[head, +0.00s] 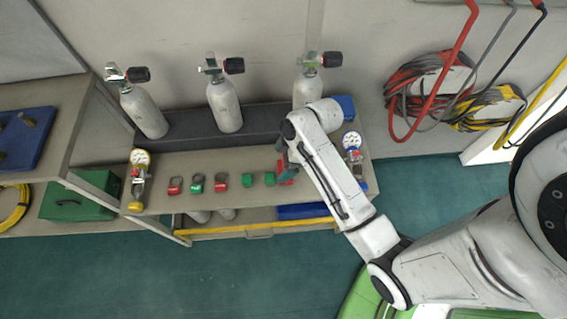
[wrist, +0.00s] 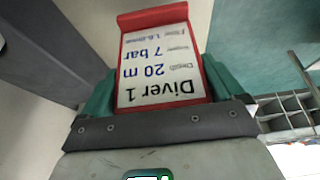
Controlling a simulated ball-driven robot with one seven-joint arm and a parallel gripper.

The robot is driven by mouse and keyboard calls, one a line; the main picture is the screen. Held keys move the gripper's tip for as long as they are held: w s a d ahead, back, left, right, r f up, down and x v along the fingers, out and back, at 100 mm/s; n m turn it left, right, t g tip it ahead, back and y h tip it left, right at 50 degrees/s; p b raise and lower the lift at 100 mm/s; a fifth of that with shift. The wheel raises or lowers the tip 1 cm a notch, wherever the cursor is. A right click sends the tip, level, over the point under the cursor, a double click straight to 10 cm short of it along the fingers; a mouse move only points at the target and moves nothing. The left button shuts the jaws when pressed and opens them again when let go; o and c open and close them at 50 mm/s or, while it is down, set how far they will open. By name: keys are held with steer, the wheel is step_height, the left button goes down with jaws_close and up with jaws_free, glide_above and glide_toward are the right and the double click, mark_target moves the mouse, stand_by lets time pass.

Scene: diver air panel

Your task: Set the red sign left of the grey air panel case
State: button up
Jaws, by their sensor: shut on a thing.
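The red sign (wrist: 158,62) is a red-framed white plate reading "Diver 1", "20 m" and "7 bar", upside down in the wrist view. My gripper (wrist: 165,92) is shut on it, with a green finger at each side. In the head view my gripper (head: 282,166) is over the right part of the bench shelf, and a bit of the red sign (head: 288,174) shows beside it; my arm hides the rest. I cannot make out the grey air panel case for certain in either view.
Gas cylinders (head: 224,105) stand behind. A grey compartmented holder (wrist: 283,112) shows at right in the wrist view.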

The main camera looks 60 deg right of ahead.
steer(key=shift+f, duration=1.45)
steer(key=shift+f, duration=0.1)
steer(key=o, duration=0.7)
